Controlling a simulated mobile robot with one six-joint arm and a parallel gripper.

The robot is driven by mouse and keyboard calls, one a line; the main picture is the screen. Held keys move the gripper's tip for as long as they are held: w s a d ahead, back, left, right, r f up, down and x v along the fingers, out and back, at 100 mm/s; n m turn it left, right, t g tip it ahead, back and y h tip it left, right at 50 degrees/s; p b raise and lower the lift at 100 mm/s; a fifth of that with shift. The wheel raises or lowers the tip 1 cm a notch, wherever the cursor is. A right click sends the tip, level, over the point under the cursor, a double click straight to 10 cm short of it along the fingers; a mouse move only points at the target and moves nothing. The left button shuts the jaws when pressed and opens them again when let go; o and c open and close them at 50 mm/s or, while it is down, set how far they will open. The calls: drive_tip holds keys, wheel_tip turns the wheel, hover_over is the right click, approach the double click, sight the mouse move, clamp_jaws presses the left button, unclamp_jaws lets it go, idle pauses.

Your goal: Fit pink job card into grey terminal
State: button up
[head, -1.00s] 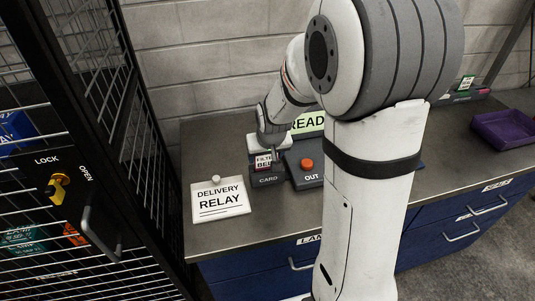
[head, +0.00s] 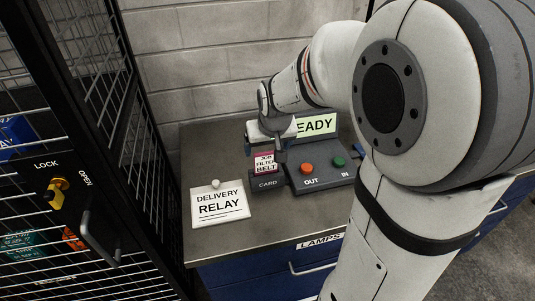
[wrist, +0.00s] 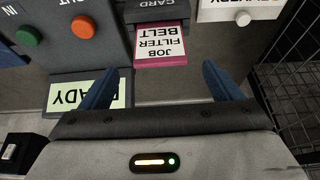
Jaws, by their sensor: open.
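The pink job card (head: 264,163), with a white label reading "JOB FILTER BELT", stands in the slot block marked CARD on the grey terminal (head: 322,183). In the wrist view the card (wrist: 161,44) sticks out of the CARD block (wrist: 154,10); how deep it sits is hidden.
A white "DELIVERY RELAY" plate (head: 220,203) with a knob lies left of the terminal on the grey bench. A black mesh cage with a yellow LOCK/OPEN switch (head: 57,190) stands at the left. A block wall is behind. My arm covers the bench's right side.

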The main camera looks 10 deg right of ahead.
drive_tip(key=s+r, duration=0.2)
drive_tip(key=s, duration=0.7)
drive_tip(key=s+r+g, duration=0.1)
drive_tip(key=s, duration=0.9)
drive_tip(key=shift+d+r+g, duration=0.2)
drive_tip(key=shift+r+g, duration=0.1)
drive_tip(key=shift+r, duration=0.05)
